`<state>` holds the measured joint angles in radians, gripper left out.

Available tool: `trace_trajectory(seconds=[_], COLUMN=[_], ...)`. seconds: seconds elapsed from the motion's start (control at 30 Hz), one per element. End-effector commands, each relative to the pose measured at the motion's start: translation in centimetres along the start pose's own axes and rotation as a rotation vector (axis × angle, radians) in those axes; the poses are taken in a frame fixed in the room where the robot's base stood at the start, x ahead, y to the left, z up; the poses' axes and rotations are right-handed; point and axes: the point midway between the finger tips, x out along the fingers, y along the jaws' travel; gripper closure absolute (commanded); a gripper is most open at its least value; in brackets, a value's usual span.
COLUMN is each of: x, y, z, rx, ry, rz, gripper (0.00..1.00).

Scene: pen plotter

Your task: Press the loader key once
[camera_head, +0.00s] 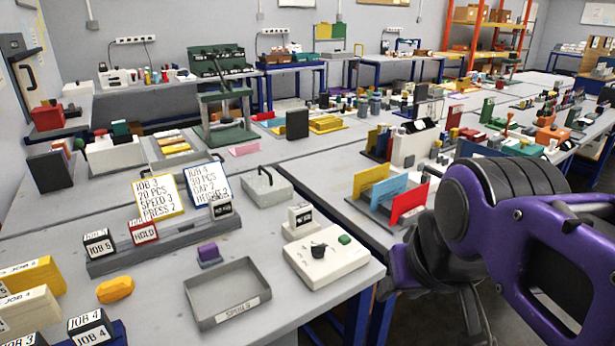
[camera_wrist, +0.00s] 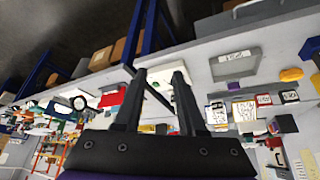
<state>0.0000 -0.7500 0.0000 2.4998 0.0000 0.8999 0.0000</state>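A white control box (camera_head: 325,262) stands at the front right corner of the near grey table. It has a black knob (camera_head: 319,250), a green button (camera_head: 345,239) and a small raised display (camera_head: 300,216). I cannot read any label naming a loader key. Pale parts, apparently this box, show between and beside the fingers in the wrist view, partly hidden. My gripper (camera_wrist: 159,76) is open and empty, its two black fingers apart. In the head view my purple and black arm is at the lower right, off the table edge; I cannot make out the fingertips there.
A grey tray (camera_head: 202,319) lies left of the box, with a purple block (camera_head: 209,254) behind it. A rack (camera_head: 110,266) carries job cards and blocks, one marked HOLD (camera_head: 143,231). Coloured panels (camera_head: 410,204) stand on the table across the gap.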

Motion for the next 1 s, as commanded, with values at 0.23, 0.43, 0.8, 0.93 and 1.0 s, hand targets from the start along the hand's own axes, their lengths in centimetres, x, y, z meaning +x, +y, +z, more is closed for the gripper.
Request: trace_trajectory(seconds=[0.23,0.43,0.8,0.93,1.0], x=[0.06,0.06,0.05,0.05,0.05], y=[0.00,0.00,0.00,0.00,0.00], z=[0.04,0.04,0.04,0.03,0.03], rx=[0.000,0.000,0.000,0.000,0.000], ry=[0.000,0.000,0.000,0.000,0.000], rz=[0.000,0.000,0.000,0.000,0.000], gripper=[1.00,1.00,1.00,1.00,1.00])
